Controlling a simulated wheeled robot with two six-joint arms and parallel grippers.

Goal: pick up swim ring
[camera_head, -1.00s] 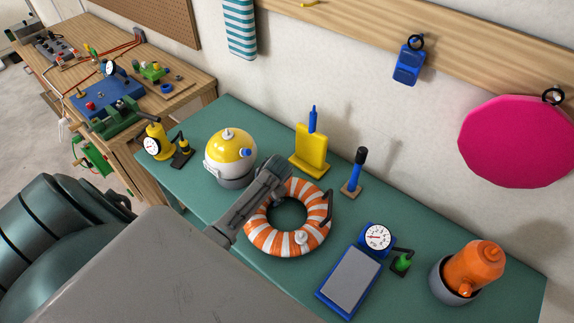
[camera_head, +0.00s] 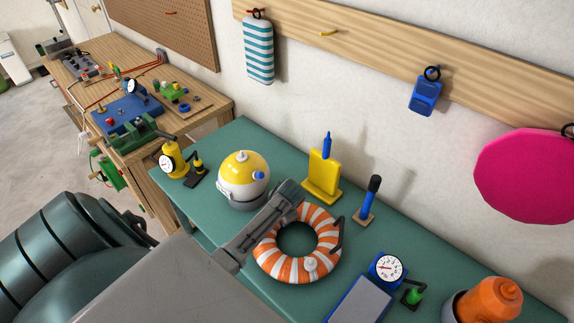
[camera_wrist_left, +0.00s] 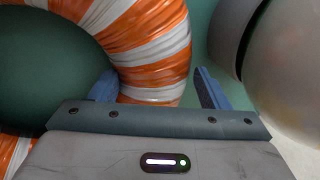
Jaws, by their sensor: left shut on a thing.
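The swim ring (camera_head: 268,258), striped orange and white with a white valve, lies on the green tabletop (camera_head: 218,144). My left gripper (camera_head: 297,195) comes in from the left and is shut on the far-left part of the ring, hiding a little of it. In the left wrist view the ring's tube (camera_wrist_left: 150,50) runs between the two blue fingers of my left gripper (camera_wrist_left: 155,90). My right gripper is not in view.
A yellow and white ball-shaped object (camera_head: 243,178) stands close to the left gripper. Behind the ring are a yellow block (camera_head: 322,175) and a blue-handled tool (camera_head: 368,198). A blue scale (camera_head: 360,300) and an orange object (camera_head: 490,300) are to the right.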

